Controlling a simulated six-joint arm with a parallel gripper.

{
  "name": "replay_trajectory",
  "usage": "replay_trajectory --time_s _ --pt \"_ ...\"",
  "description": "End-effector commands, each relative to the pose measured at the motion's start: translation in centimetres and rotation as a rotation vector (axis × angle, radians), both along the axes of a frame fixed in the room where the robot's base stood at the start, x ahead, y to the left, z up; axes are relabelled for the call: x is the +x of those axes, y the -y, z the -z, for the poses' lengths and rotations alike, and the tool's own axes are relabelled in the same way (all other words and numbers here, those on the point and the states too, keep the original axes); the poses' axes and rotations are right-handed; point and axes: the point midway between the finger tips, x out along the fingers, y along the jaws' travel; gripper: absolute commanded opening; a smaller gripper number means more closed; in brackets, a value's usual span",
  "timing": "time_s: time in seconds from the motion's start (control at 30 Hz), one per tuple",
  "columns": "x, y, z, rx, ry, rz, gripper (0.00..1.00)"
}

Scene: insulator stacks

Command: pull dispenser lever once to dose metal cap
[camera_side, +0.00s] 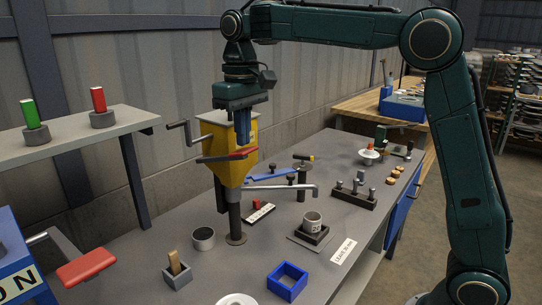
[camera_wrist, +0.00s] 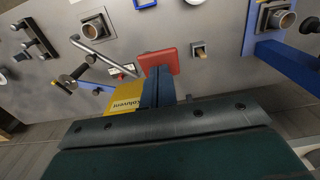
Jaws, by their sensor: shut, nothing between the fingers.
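The dispenser is a yellow hopper (camera_side: 228,165) on a dark post, also seen in the wrist view (camera_wrist: 112,104). Its red lever paddle (camera_side: 232,156) sticks out at the front and shows in the wrist view (camera_wrist: 160,58). My gripper (camera_side: 243,146) points down beside the hopper, fingers shut and empty, tips close to the paddle. In the wrist view the fingers (camera_wrist: 157,80) overlap the paddle's near edge; I cannot tell if they touch. A metal cap (camera_side: 312,220) sits upright in a dark holder near the spout end (camera_side: 308,190); it also shows in the wrist view (camera_wrist: 93,26).
A crank (camera_side: 178,126) juts from the hopper's left. A blue square frame (camera_side: 287,281), a dark cup (camera_side: 203,238) and a grey block (camera_side: 178,274) stand in front. A rack of small posts (camera_side: 350,195) is to the right. A shelf (camera_side: 70,140) stands at left.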

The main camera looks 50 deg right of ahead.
Motion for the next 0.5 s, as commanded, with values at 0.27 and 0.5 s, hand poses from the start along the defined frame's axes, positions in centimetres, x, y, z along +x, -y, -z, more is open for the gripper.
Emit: replay_trajectory --time_s 0.27,0.5 --pt "0.00 0.02 0.66 0.000 0.001 0.000 0.00" --pt "0.00 0.02 0.72 0.000 0.001 0.000 0.00"
